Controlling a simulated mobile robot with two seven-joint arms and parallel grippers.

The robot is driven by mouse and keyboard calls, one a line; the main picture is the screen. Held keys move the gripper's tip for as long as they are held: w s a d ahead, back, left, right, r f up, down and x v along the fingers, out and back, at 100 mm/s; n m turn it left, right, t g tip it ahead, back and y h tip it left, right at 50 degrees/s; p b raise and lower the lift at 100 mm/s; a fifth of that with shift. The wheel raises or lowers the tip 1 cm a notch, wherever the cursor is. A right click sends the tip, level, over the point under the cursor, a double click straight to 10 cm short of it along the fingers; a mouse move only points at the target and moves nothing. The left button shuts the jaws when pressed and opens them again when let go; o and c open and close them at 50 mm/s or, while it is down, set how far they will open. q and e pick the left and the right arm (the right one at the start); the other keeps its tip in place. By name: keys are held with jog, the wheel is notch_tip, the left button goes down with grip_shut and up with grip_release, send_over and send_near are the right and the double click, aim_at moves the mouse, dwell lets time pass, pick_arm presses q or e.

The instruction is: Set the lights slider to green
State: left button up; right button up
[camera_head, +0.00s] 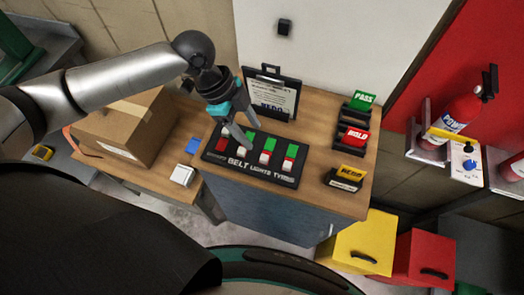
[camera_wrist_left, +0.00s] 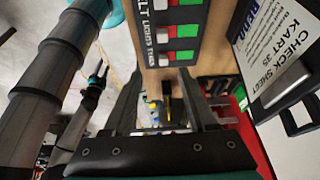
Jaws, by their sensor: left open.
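The black slider panel (camera_head: 250,178), lettered BELT, LIGHTS and TYRES, lies on the wooden bench top. It has red and green fields with white knobs. The middle white knob, the lights slider (camera_head: 265,158), appears near the lettered, red end, with green (camera_head: 270,143) at the far end. My left gripper (camera_head: 247,143) points down over the panel, just left of the lights slider; whether it touches anything is unclear. In the left wrist view my left gripper (camera_wrist_left: 163,78) is open with nothing between its fingers, and the panel (camera_wrist_left: 172,15) shows beyond them.
A clipboard with a check sheet (camera_head: 278,97) stands behind the panel. PASS (camera_head: 362,99), HOLD (camera_head: 355,137) and REDO (camera_head: 351,173) signs stand on the right. A cardboard box (camera_head: 125,128), blue block (camera_head: 193,146) and white block (camera_head: 182,175) are on the left.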

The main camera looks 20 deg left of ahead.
aim_at(264, 156)
pick_arm(q)
jog(key=x, duration=0.4)
jog(key=a+x, duration=0.1)
jog(key=x, duration=0.3)
jog(key=a+f+x, duration=0.1)
jog(key=x, duration=0.3)
jog(key=shift+w+f, duration=0.2)
jog(key=shift+w, duration=0.2)
grip_shut()
jog(key=shift+w, duration=0.1)
dwell(1.1)
